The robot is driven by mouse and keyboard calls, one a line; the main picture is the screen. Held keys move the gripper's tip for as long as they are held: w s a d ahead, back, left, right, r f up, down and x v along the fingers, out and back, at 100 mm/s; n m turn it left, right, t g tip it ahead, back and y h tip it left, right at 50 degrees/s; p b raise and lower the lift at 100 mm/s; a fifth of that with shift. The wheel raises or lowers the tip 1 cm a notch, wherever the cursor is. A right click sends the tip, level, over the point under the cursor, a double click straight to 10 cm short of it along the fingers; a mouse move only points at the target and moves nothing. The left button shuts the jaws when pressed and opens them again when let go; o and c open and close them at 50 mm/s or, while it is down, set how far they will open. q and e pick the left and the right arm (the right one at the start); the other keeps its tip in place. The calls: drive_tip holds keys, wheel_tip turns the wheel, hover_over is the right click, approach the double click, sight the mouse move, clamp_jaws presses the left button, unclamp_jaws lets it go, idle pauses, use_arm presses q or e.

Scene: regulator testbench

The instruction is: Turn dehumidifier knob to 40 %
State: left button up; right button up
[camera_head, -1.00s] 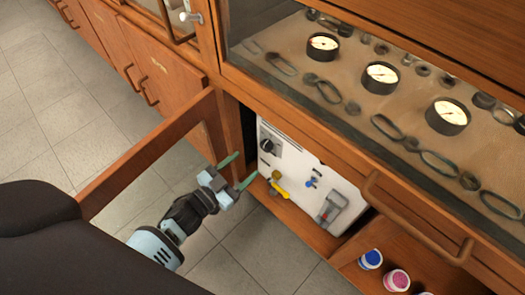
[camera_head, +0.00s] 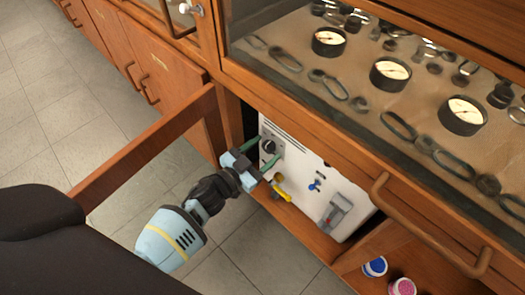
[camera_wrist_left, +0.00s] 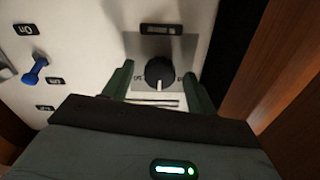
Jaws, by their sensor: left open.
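The dehumidifier knob is a round black dial (camera_head: 269,146) on a grey plate at the upper left of a white panel (camera_head: 312,190). In the left wrist view the knob (camera_wrist_left: 160,73) has a white pointer mark toward the bottom of the picture. My left gripper (camera_head: 255,157) is open. In the wrist view its green fingers (camera_wrist_left: 160,85) stand on either side of the knob, with gaps; I cannot tell how deep they reach. The scale markings are too small to read. My right gripper is not in view.
The panel sits inside a wooden cabinet with its door (camera_head: 145,150) open at the left. A yellow-handled valve (camera_head: 281,191), a blue valve (camera_head: 315,185) and a grey lever (camera_head: 336,212) are on the panel. Blue (camera_head: 374,267) and pink (camera_head: 402,287) jars stand at lower right.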

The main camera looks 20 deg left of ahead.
use_arm(q)
drive_tip(key=c, duration=1)
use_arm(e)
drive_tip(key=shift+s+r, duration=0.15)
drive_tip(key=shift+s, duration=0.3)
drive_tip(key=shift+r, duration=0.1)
use_arm(q)
drive_tip(key=n+p, duration=0.2)
drive_tip(key=shift+r+n, duration=0.15)
drive_tip(key=shift+n, duration=0.15)
drive_tip(key=n+p, duration=0.2)
drive_tip(key=n, duration=0.1)
drive_tip(key=shift+n, duration=0.3)
drive_tip(key=n+p, duration=0.1)
drive_tip(key=n, duration=0.2)
drive_tip(key=shift+s+f+n, duration=0.1)
drive_tip(key=shift+f+n, duration=0.1)
drive_tip(key=shift+n, duration=1.2)
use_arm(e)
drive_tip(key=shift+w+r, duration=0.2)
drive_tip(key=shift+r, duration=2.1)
